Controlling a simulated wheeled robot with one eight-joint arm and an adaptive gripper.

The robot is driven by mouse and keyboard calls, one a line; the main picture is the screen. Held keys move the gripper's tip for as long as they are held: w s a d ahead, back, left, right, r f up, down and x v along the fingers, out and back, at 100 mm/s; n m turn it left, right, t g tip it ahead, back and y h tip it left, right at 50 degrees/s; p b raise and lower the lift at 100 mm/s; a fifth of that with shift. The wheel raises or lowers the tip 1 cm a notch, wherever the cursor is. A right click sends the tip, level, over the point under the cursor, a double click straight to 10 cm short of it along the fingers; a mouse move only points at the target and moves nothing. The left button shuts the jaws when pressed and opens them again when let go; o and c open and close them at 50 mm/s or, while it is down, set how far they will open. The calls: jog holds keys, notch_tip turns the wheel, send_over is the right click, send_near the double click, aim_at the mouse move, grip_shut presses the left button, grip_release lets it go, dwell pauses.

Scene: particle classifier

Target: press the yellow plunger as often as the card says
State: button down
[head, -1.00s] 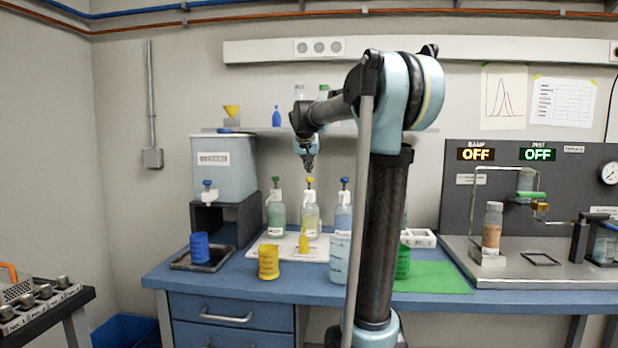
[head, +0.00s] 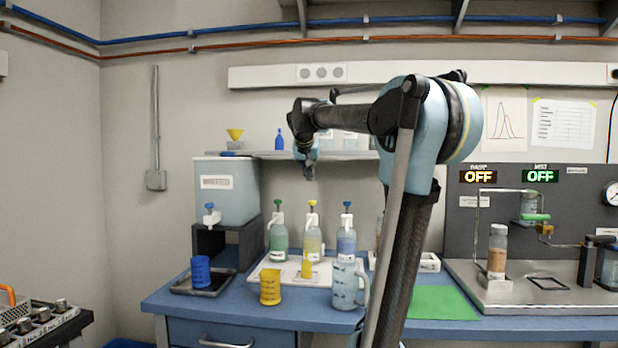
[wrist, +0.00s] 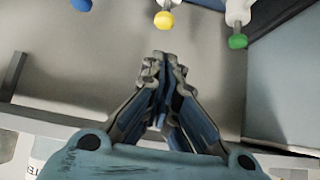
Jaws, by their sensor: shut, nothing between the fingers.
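The yellow plunger (head: 312,204) tops the middle pump bottle (head: 312,236), which holds pale yellow liquid. It also shows near the top of the wrist view (wrist: 163,19). A green-topped bottle (head: 278,238) stands to its left and a blue-topped bottle (head: 346,238) to its right. My gripper (head: 308,176) is shut and empty, pointing down, above and apart from the yellow plunger. In the wrist view my closed fingers (wrist: 160,60) show with nothing between them. The white sheet (head: 268,272) lies under the bottles; I cannot make out any writing on it.
A blue cup (head: 200,270) sits on a dark tray at left. A shelf (head: 345,154) runs behind my gripper. The green mat (head: 440,302) is bare.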

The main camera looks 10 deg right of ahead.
dwell(0.4)
notch_tip(320, 180, up, 3)
jog(key=shift+w+f, duration=0.1)
dwell(0.3)
send_over(312, 201)
jog(key=f, duration=0.6)
jog(key=shift+w+a+f, duration=0.1)
jog(key=shift+w+f, duration=0.15)
jog(key=shift+f, duration=0.05)
jog(key=f, duration=0.3)
jog(key=shift+w+f, duration=0.15)
jog(key=shift+w, duration=0.05)
jog(key=shift+f, duration=0.6)
